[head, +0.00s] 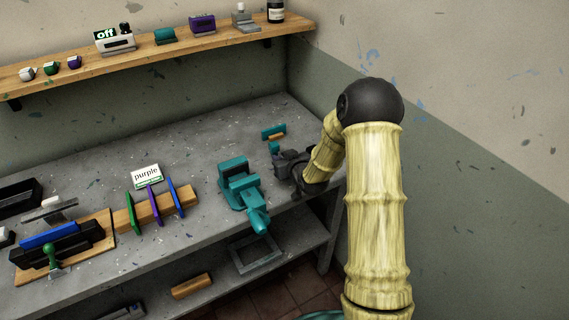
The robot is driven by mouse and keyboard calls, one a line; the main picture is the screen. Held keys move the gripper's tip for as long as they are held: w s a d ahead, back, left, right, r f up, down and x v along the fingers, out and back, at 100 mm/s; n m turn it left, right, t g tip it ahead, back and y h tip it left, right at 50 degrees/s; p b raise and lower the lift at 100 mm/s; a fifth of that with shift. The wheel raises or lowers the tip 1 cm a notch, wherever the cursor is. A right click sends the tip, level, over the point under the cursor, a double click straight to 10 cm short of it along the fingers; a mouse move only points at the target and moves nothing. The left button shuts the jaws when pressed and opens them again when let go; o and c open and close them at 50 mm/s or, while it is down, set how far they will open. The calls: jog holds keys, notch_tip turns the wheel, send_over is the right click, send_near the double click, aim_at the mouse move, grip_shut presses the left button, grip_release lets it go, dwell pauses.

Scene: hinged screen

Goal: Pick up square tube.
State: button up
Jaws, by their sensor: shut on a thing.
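My gripper (281,157) is dark and sits low over the right end of the grey workbench, just right of the teal vise (239,184). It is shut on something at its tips. A small teal piece (274,147) shows at the tips and appears to be the square tube. Most of it is hidden by the gripper, so its shape and whether it touches the bench cannot be told.
A teal and orange piece (273,131) lies just behind my gripper. A wooden rack (183,199) with upright coloured plates and a "purple" card (146,177) stand left of the vise. A wall shelf (160,48) runs above. The bench's back middle is clear.

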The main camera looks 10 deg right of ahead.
notch_tip(320, 180, up, 10)
jog(key=shift+b, duration=0.3)
jog(key=shift+r, duration=0.1)
dwell(0.6)
